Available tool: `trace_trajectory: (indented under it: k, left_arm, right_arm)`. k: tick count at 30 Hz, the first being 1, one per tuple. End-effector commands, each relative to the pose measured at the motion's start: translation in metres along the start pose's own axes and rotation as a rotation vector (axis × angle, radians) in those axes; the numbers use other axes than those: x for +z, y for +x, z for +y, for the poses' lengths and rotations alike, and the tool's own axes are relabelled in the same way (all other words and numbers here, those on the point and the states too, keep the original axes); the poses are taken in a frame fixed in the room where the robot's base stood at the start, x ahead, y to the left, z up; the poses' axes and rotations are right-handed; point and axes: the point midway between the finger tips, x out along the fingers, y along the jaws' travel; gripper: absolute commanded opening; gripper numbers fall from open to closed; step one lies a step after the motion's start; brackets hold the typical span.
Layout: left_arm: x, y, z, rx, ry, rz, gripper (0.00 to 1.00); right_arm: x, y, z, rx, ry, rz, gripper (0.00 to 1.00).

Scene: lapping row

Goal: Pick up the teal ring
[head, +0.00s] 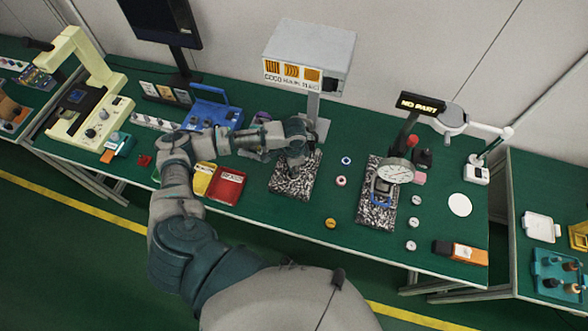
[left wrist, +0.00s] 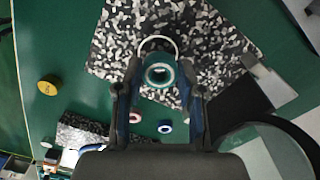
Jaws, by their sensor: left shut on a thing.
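The teal ring (left wrist: 160,74) shows in the left wrist view, between the two fingertips of my left gripper (left wrist: 158,82). The gripper is shut on it, above a black-and-white speckled plate (left wrist: 120,45). A thin white arc shows just beyond the ring. In the head view my left gripper (head: 296,160) is over the left speckled plate (head: 290,186), and I cannot make out the ring there. Whether the ring touches the plate is unclear. My right gripper is not in view.
A blue ring (head: 346,160), a pink ring (head: 341,181) and a yellow disc (head: 331,223) lie right of the plate. A dial gauge stand (head: 396,172) stands over a second speckled plate (head: 377,213). Red (head: 226,186) and yellow trays sit to the left.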

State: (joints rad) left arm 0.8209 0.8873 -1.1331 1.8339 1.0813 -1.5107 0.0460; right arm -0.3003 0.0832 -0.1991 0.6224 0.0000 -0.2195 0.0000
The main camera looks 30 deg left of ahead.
Motion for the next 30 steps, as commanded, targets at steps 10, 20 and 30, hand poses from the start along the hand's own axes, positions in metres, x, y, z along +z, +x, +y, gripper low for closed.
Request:
trace_trajectory:
  k: [10,20,30]
  left_arm:
    - [0.045,-0.017,0.048,0.002,0.004,-0.002,0.04]
    - [0.096,-0.023,0.105,0.003,0.002,-0.002,0.04]
    - [0.113,-0.022,0.121,0.009,-0.026,0.000,0.04]
  right_arm:
    - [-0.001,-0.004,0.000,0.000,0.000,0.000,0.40]
    - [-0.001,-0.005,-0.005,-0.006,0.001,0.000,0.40]
    - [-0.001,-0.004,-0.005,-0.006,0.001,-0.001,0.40]
